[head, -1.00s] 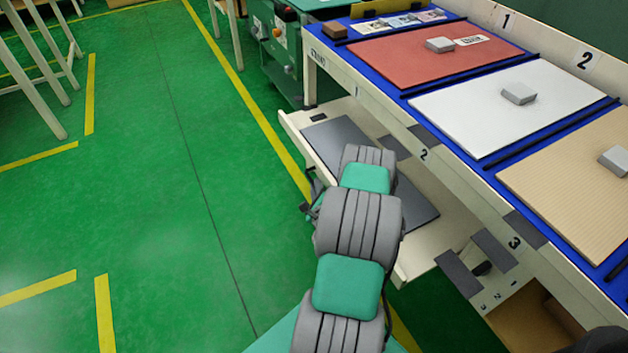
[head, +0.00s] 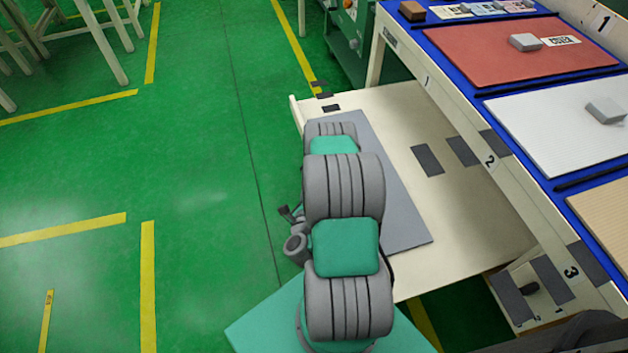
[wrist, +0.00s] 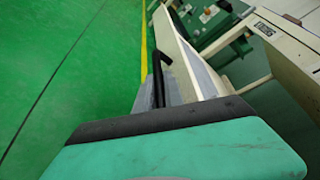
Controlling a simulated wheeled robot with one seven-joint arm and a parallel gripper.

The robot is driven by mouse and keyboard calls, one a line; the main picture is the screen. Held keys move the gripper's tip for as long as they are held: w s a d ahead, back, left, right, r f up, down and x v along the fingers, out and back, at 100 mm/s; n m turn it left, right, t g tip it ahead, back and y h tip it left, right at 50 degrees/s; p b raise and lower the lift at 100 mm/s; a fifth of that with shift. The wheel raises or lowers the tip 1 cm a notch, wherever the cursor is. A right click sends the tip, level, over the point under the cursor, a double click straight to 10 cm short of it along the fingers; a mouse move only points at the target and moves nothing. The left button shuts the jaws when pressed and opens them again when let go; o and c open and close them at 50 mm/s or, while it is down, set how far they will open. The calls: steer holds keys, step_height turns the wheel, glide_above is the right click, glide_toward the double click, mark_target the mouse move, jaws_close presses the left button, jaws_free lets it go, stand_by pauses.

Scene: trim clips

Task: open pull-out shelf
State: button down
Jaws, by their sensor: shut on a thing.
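The pull-out shelf (head: 470,215) is a cream board with a grey mat (head: 390,190) on it. It sticks well out from under the workbench, to the left in the head view. In the wrist view its front panel (wrist: 172,42) runs away from me, with a dark handle (wrist: 160,66) on its outer side. My gripper (wrist: 160,92) is shut on this handle, at the lower middle of the wrist view. In the head view my own arm hides the gripper and the handle.
The workbench (head: 455,100) carries red, white and tan boards with grey blocks. Below it, near label 3, is another compartment front (head: 530,290) with a dark knob. A green machine (head: 348,40) stands beyond the shelf. Green floor (head: 200,180) to the left is clear.

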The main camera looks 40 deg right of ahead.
steer(key=shift+w+a, duration=0.1)
steer(key=shift+a, duration=0.2)
steer(key=c, duration=1.6)
jaws_free()
steer(key=shift+w+a, duration=0.1)
steer(key=shift+a, duration=0.05)
steer(key=shift+o, duration=0.7)
steer(key=shift+d, duration=0.2)
